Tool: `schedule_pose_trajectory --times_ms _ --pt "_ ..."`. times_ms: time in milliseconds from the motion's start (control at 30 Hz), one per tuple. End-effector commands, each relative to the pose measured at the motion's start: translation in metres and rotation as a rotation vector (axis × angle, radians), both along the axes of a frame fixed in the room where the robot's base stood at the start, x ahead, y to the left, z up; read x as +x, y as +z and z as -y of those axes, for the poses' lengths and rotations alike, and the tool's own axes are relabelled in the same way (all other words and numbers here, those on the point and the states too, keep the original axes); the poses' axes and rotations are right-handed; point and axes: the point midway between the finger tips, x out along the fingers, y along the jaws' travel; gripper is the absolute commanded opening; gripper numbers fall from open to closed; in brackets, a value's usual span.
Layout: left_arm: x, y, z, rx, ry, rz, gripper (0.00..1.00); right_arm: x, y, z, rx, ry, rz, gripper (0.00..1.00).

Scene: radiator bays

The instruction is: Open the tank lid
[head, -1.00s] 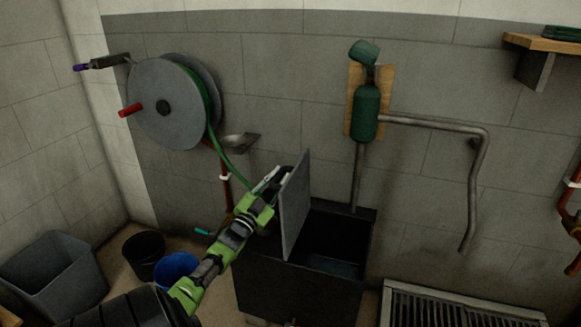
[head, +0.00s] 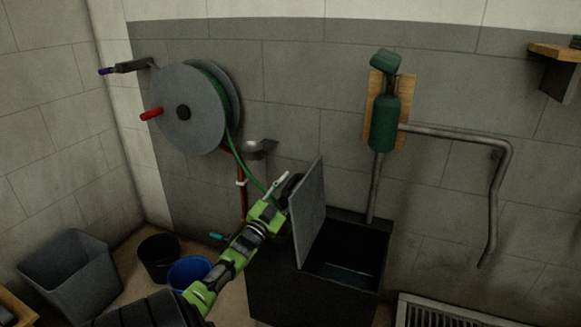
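The dark tank (head: 310,295) stands against the wall at the middle bottom of the head view. Its grey lid (head: 309,215) stands raised at the tank's left side, nearly upright, and the tank's mouth shows open to its right. My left gripper (head: 282,186) is at the outer, left side of the lid, close to its upper part. The fingertips are partly hidden near the lid's edge, so I cannot tell whether they touch it or how far apart they are. My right gripper is not in view.
A hose reel (head: 190,108) hangs on the wall at upper left. A green cylinder (head: 384,123) with a bent pipe (head: 500,190) is above the tank. A grey bin (head: 70,275), black bucket (head: 159,258) and blue bucket (head: 189,272) stand at left. A grate (head: 445,312) lies at right.

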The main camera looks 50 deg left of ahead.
Motion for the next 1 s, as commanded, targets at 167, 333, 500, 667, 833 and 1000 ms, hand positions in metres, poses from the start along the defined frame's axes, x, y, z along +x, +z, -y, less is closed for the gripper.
schedule_pose_trajectory --times_ms 167,333,500,667,833,1000 --pt "-0.002 -0.001 0.001 0.000 -0.001 -0.001 0.33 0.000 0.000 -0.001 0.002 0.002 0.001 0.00" --pt "-0.022 -0.009 0.009 -0.001 -0.001 -0.003 0.33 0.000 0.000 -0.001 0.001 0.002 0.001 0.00" --pt "-0.055 -0.022 0.021 -0.003 0.000 -0.004 0.33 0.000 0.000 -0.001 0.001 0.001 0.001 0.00" --pt "-0.083 -0.032 0.031 -0.002 0.000 -0.003 0.33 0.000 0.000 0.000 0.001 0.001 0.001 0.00" --pt "-0.101 -0.037 0.038 -0.001 0.000 0.000 0.33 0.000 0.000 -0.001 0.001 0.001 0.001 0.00" --pt "-0.106 -0.039 0.040 0.000 0.000 0.000 0.33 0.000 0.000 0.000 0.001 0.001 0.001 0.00"
